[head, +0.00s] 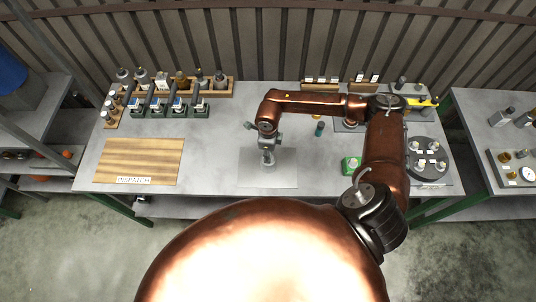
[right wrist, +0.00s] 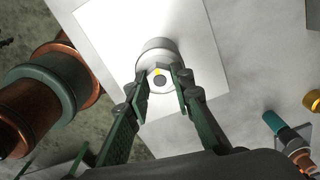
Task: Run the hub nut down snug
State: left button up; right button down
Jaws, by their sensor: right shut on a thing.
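A grey cylindrical hub (head: 268,161) stands upright on a pale mat (head: 258,180) in the middle of the bench. In the right wrist view, the hub (right wrist: 153,51) is seen from above on the pale mat. In the head view, my right gripper (head: 266,143) reaches down over the hub. The nut's threads and seating are hidden. My left gripper is not in view.
A teal cylinder (head: 319,129) stands right of the mat. A green box (head: 351,164) and a round grey tray (head: 428,170) with several parts are farther right. A wooden board (head: 140,160) lies left. Several bottles in a wooden rack (head: 222,89) line the back.

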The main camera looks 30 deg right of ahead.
jog(key=c, duration=1.7)
grip_release()
notch_tip(320, 180, up, 12)
jog(key=shift+r, duration=0.1)
jog(key=shift+a, duration=0.15)
